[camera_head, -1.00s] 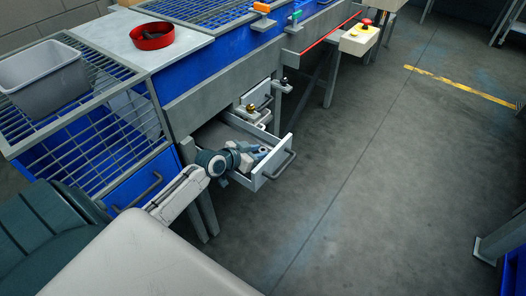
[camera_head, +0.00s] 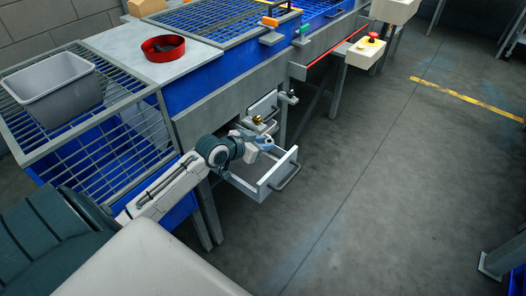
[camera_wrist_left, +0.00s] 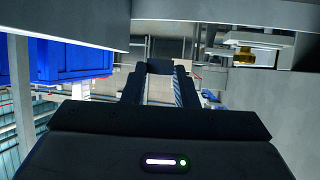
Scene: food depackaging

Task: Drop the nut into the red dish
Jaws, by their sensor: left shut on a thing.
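The red dish (camera_head: 163,48) is a low round dish on the pale tabletop at upper left, with something dark inside it. My left gripper (camera_head: 266,145) is above the open drawer (camera_head: 246,189), far below and to the right of the dish. In the left wrist view its fingers (camera_wrist_left: 160,80) are closed around a small dark piece (camera_wrist_left: 160,66) at their tips, which I take to be the nut. Its shape is hard to make out. My right gripper is not in view.
A grey bin (camera_head: 52,86) stands on the wire grating at left. A brass-coloured knob (camera_head: 258,119) sits on a white fixture behind the drawer; it also shows in the left wrist view (camera_wrist_left: 243,57). Blue table sides stand between drawer and dish.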

